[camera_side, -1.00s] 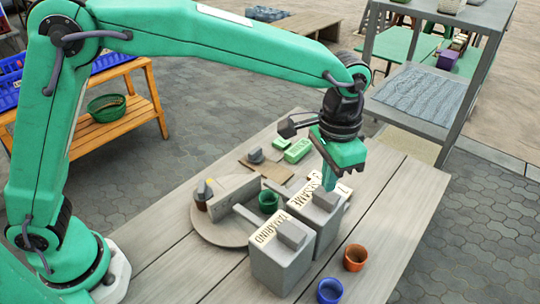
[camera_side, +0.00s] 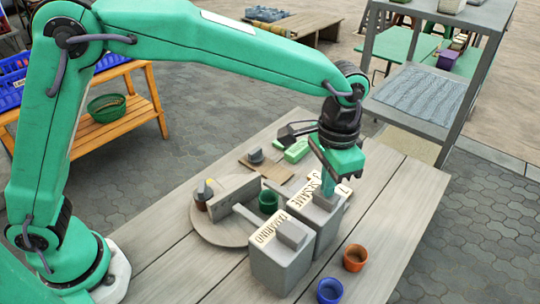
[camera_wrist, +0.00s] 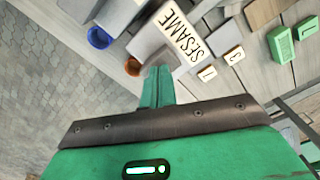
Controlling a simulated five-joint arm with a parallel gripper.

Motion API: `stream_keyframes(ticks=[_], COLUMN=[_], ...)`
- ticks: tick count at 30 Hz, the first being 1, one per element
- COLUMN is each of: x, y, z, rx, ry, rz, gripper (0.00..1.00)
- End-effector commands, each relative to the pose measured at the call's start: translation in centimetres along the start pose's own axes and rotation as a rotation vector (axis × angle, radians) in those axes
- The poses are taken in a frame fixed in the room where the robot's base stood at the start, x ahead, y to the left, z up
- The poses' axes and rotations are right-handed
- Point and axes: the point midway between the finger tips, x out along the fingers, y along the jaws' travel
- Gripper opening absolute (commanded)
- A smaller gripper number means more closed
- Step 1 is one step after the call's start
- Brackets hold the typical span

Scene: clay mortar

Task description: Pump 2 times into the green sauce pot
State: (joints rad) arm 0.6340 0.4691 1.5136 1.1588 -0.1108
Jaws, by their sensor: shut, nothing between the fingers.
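The green pot (camera_side: 268,201) stands on a round grey board (camera_side: 215,236), beside an upright grey divider. Two grey box dispensers stand to its right, each with a block on top: one labelled TAMARIND (camera_side: 283,268), one labelled SESAME (camera_side: 328,230). My gripper (camera_side: 328,192) is shut and empty, pointing down at the SESAME block. Its fingertips look at or very near that block; I cannot tell if they press it. In the wrist view my gripper (camera_wrist: 157,80) hides part of the dispenser beside the SESAME label (camera_wrist: 185,35).
An orange pot (camera_side: 355,257) and a blue pot (camera_side: 330,290) stand near the right side of the table. Green blocks (camera_side: 297,150) and a brown board (camera_side: 265,170) lie at the back. The right table side is mostly clear.

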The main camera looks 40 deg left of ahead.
Motion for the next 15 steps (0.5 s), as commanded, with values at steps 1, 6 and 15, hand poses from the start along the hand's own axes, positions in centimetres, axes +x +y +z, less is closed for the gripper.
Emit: stream_keyframes(ticks=[1,6,15], x=[0.00,0.13,0.84], y=[0.00,0.00,0.00], z=[0.01,0.01,0.05], rx=[0.000,0.000,0.000], ry=[0.000,-0.001,-0.002], rz=[0.000,0.000,0.000], gripper=[0.00,0.00,0.00])
